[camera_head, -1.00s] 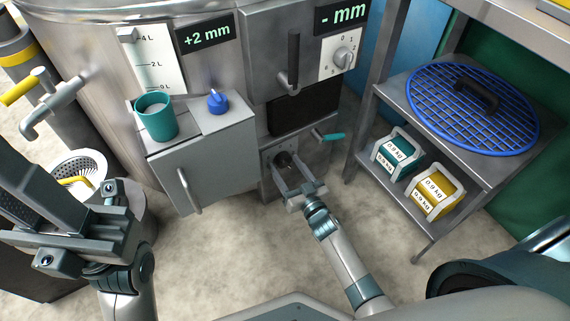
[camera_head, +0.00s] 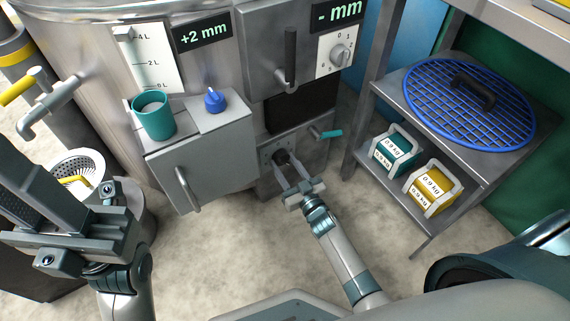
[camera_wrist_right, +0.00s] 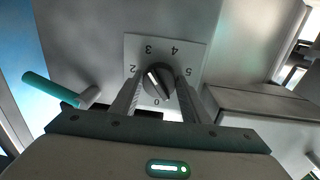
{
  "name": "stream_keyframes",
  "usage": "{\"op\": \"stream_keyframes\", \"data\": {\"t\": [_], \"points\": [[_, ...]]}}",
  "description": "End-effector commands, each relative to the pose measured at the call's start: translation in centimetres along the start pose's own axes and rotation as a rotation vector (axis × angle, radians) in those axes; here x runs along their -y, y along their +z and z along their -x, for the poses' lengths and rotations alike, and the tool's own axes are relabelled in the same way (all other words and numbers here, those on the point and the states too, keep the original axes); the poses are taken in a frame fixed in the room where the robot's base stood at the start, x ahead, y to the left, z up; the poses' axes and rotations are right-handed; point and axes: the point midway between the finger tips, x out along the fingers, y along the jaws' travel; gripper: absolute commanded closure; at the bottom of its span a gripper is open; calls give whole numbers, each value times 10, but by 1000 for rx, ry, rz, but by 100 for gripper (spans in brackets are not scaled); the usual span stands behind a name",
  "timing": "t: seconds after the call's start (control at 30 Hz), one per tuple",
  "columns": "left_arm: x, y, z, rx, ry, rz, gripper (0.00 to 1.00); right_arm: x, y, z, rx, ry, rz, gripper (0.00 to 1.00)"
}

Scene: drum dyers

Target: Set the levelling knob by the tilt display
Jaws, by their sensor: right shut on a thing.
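The levelling knob (camera_wrist_right: 157,84) is a dark round dial on a numbered plate, low on the machine front; it also shows in the head view (camera_head: 282,156). Its white mark slants up-left in the wrist view, roughly between 2 and 3. My right gripper (camera_wrist_right: 160,90) is shut on the knob, one finger at each side; the left finger seems to hide part of the scale. One display (camera_head: 203,34) on the tank reads +2 mm; another (camera_head: 338,12) at the upper right reads - mm. My left gripper (camera_head: 45,190) is at the left, away from the knob; its jaw gap is unclear.
A teal-handled valve (camera_head: 328,134) sits just right of the knob. A metal shelf (camera_head: 465,165) with weights is on the right. Floor in front is clear.

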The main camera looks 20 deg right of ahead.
Motion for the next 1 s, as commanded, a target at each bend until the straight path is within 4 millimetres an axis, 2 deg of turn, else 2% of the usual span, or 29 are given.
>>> {"op": "stream_keyframes", "data": {"t": [0.7,1.0], "points": [[2,2,3,13,-8,-8,76,-2,0,0,-37,-5,582,81],[2,0,2,10,-7,-7,76,-2,0,0,-45,-7,717,81]]}}
